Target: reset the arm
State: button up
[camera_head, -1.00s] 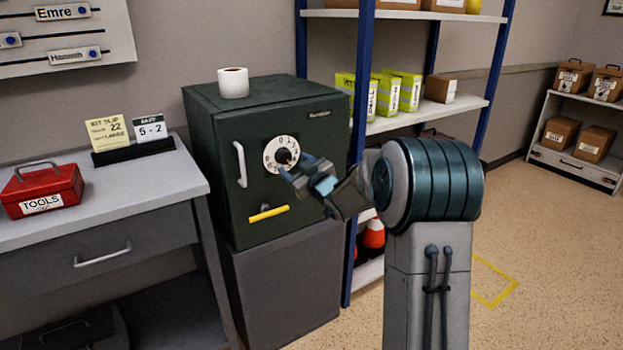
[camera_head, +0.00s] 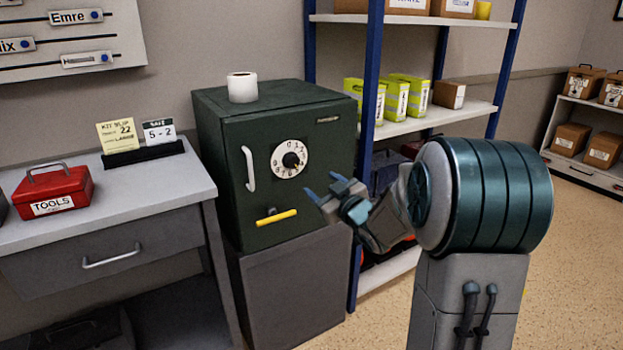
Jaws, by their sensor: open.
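My gripper (camera_head: 322,191) is open and empty, with its two blue fingertips apart. It is in front of the right part of the safe door, below and to the right of the dial, and looks clear of it. My arm reaches in from the right. The dark green safe (camera_head: 222,150) stands on a grey base cabinet, its door shut. On the door are a white dial (camera_head: 290,158) with a black knob, a pale vertical handle (camera_head: 249,168) and a yellow lever (camera_head: 277,217) lying nearly level.
A white roll (camera_head: 242,87) stands on the safe. A desk (camera_head: 150,188) at left carries a red toolbox (camera_head: 52,191) and a card holder (camera_head: 143,154) with cards. A blue-post shelf (camera_head: 415,124) stands close behind my arm. Open floor (camera_head: 572,250) lies at right.

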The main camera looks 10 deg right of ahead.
jog(key=s+a+r+m+g+h+p, duration=0.1)
jog(key=s+r+m+g+h+p, duration=0.1)
jog(key=s+p, duration=0.4)
jog(key=s+a+r+m+g+h+p, duration=0.1)
jog(key=s+r+g+p, duration=0.4)
jog(key=s, duration=1.2)
jog(key=s+a+r+m+g+h+p, duration=0.2)
jog(key=s+g+p, duration=0.4)
jog(key=s, duration=0.5)
jog(key=shift+s+a+r+m+g+h+p, duration=0.15)
jog(key=shift+a+r+m+g+h+p, duration=0.2)
jog(key=shift+r+m+g, duration=0.65)
